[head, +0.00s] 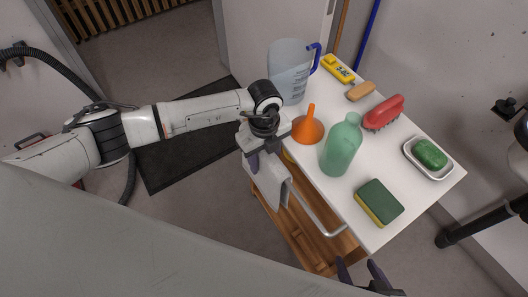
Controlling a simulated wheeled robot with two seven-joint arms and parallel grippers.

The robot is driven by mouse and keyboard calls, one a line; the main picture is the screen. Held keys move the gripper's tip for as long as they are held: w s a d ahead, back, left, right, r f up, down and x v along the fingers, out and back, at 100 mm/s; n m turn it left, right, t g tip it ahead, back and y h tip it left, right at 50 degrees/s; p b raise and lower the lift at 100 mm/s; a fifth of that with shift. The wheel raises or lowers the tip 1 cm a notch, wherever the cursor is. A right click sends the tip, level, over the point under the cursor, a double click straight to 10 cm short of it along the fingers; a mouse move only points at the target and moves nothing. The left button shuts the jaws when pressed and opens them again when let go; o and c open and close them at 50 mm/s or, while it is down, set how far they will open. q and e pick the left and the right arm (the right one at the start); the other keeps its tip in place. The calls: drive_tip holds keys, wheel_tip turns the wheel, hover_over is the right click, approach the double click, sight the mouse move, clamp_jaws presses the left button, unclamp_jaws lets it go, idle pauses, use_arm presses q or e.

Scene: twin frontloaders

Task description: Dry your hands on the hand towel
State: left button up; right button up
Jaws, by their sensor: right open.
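A light grey hand towel (268,174) hangs over the metal rail (318,216) on the near side of a white-topped cart. My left arm reaches in from the left, and my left gripper (262,157) points down at the towel's upper part, at the rail's left end. The wrist covers much of its fingers, so I cannot tell whether they touch or grip the cloth. My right gripper (364,277) shows at the bottom edge, below the cart's near corner. Its dark fingers are apart with nothing between them, clear of the towel.
The cart top (310,168) holds a measuring jug (288,72), orange funnel (308,129), green bottle (342,146), sponge (379,202), red brush (384,112) and soap dish (448,171). A dark mat (180,150) lies on the floor left. A grey panel (150,245) fills the lower left.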

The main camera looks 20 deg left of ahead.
use_arm(q)
drive_tip(key=shift+f, duration=0.2)
drive_tip(key=shift+c, duration=0.3)
drive_tip(key=c, duration=0.9)
idle(0.7)
drive_tip(key=o, duration=1.3)
drive_tip(key=shift+c, duration=0.2)
drive_tip(key=shift+r, duration=0.15)
